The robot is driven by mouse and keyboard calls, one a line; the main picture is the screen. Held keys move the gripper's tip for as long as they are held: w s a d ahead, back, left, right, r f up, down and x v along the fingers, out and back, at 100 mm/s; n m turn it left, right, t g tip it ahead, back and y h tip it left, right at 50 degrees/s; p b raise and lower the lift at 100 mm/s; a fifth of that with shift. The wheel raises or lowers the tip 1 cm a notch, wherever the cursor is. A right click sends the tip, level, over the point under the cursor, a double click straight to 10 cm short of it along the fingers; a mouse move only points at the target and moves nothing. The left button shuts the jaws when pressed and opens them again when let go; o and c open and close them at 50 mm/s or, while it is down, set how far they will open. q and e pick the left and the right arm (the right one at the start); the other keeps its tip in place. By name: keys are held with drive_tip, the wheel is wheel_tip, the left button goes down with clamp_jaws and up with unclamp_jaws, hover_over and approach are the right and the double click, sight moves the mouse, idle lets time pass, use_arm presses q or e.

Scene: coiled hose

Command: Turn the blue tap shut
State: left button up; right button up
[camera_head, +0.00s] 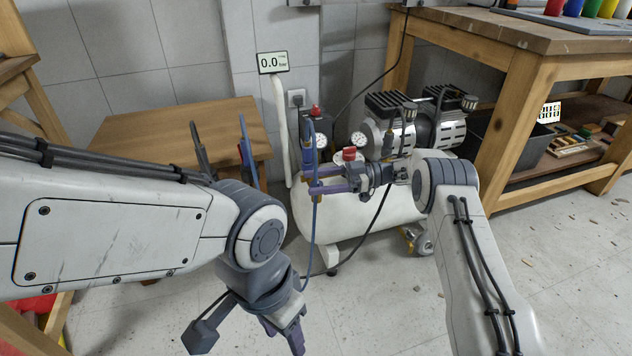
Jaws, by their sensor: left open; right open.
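The blue tap seems to be the narrow upright blue part (312,152) in front of the left end of the compressor's white tank (390,207). My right gripper (314,180) reaches it from the right, its purple fingers open and pointing left. The fingertips are at the lower part of the blue piece, one above the other; whether they touch it I cannot tell. They partly hide the tap. A blue hose (314,235) hangs down below it. My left gripper (283,334) is low in front, open and empty, pointing down, away from the tap.
The compressor carries two round gauges (357,139) and a red knob (349,153). A display (272,62) on a white post reads 0.0. A wooden table (175,130) stands left, a workbench (520,35) right. The floor at the right front is mostly clear.

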drive_tip(key=w+d+p, duration=0.1)
drive_tip(key=d, duration=0.6)
drive_tip(key=shift+w, duration=0.15)
